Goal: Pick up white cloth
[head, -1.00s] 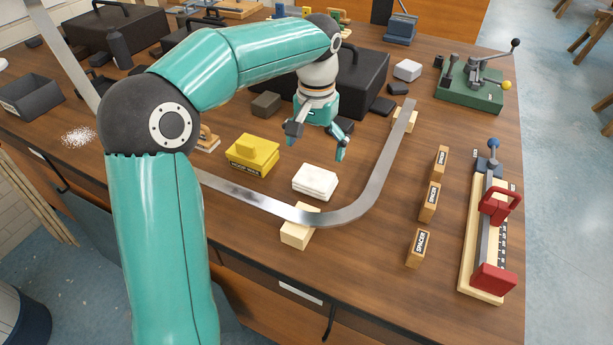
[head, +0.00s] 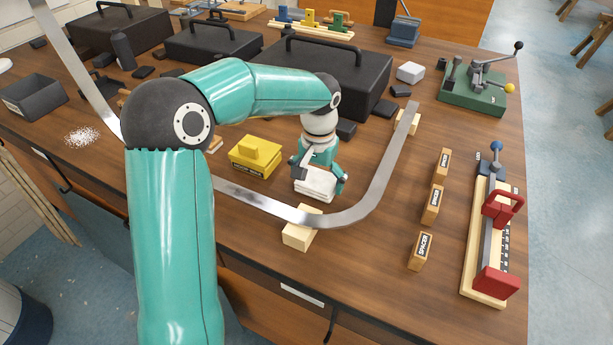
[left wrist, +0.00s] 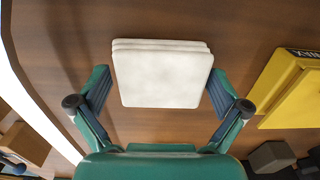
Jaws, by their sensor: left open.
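The white cloth (head: 314,187) is a small folded stack lying flat on the wooden table, inside the bend of a metal strip. My left gripper (head: 319,183) is over it, pointing down, with one finger on each side of the cloth. In the left wrist view the cloth (left wrist: 162,75) lies between the two spread fingers of the left gripper (left wrist: 158,95); gaps show beside it near the fingers. The left gripper is open. My right gripper is not in view.
The bent metal strip (head: 262,201) rests on wooden blocks (head: 301,232) and curves around the cloth. A yellow block (head: 254,158) sits to the left. Several wooden spacers (head: 421,251) stand to the right. A large black case (head: 325,75) stands behind.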

